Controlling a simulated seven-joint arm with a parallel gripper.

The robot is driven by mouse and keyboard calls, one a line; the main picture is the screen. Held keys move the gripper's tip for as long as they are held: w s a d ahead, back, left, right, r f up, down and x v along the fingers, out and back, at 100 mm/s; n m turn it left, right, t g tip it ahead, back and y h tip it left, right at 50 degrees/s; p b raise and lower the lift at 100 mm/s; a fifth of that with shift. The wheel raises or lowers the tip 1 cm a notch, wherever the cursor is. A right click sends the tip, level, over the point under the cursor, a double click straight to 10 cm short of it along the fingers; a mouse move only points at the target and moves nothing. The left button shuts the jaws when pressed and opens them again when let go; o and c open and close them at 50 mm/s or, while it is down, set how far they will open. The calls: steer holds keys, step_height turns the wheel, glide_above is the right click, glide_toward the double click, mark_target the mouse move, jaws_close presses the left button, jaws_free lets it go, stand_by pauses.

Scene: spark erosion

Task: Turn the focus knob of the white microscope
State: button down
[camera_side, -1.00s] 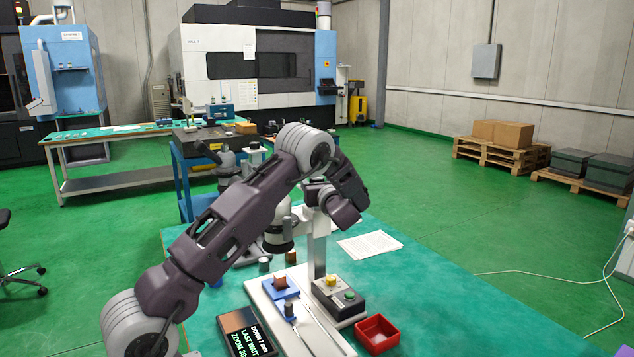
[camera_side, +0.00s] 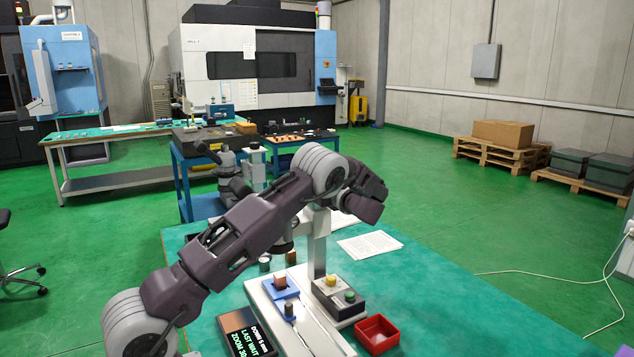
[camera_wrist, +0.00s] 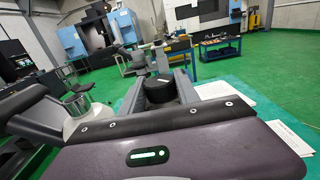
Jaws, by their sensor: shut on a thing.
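The white microscope stands on the bench; its pale column (camera_side: 318,245) rises behind the base plate (camera_side: 265,298), and my arm hides much of its head. Part of the white head (camera_wrist: 88,122) with a silvery cylinder (camera_wrist: 78,102) is at the left. In the side view my gripper is hidden behind my arm.
The bench's right part is clear.

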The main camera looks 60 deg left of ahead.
steer(key=shift+n+g+h, duration=0.3)
steer(key=shift+n+g, duration=1.2)
steer(key=shift+g, duration=1.2)
steer(key=c, duration=0.9)
jaws_free()
steer(key=v, duration=0.7)
